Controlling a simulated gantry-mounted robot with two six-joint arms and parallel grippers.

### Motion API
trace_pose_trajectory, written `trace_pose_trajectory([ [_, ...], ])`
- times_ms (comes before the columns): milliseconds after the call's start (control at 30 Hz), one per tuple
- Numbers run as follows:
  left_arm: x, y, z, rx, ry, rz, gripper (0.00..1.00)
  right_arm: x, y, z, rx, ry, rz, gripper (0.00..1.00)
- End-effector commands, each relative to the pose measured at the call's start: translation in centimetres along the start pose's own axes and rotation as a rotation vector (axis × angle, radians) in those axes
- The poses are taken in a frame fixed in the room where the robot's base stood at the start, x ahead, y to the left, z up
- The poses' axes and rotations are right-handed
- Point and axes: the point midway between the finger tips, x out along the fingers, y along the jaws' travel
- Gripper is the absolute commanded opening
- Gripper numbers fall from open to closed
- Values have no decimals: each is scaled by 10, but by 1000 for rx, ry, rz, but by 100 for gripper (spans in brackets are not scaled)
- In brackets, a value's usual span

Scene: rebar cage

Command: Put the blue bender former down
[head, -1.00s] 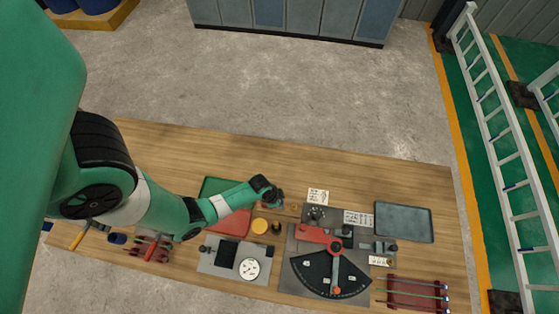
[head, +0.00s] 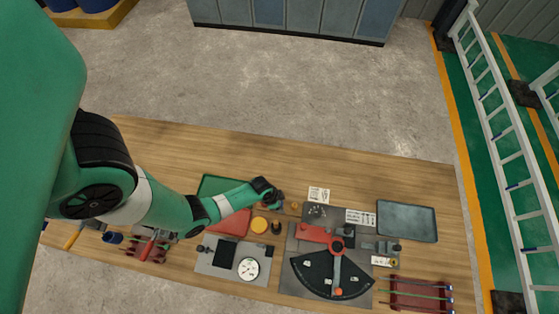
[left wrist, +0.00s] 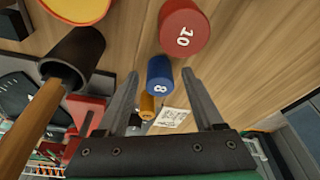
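The blue bender former (left wrist: 160,75), marked 8, stands on the wooden bench in the left wrist view. My left gripper (left wrist: 160,80) is open, with one finger on each side of it. A gap shows between the former and each finger. A red former (left wrist: 183,28), marked 10, stands on one side of the blue one, and an orange former (left wrist: 147,106) on the other. In the head view my left gripper (head: 278,200) hangs over the bench beside the orange former (head: 294,205); I cannot make out the blue former there. My right gripper is not in view.
The bending plate with red lever (head: 318,234), a grey tray (head: 407,220) and a rod rack (head: 418,294) lie to the right. The bench's back strip is clear.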

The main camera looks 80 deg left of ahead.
Motion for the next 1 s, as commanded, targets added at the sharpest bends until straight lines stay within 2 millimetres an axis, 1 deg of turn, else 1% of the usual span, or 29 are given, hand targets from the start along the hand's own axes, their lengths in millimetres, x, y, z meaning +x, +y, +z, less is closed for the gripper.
trace_pose_trajectory([
  [167,-1,0,0,0,0,0,69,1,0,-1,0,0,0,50],
  [267,-9,0,-1,0,1,0,69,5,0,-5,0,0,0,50],
  [367,-27,0,-2,-1,2,-1,69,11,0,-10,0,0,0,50],
  [400,-36,0,-2,-1,2,-1,69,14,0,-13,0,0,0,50],
  [433,-46,0,-3,-2,1,-1,69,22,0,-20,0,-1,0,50],
  [500,-59,0,-3,-2,0,0,69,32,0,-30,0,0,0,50],
  [633,-75,0,-2,-1,0,0,69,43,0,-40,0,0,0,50],
  [733,-79,0,-2,0,0,0,69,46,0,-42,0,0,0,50],
  [1000,-78,0,-1,0,0,0,69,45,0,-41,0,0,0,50],
])
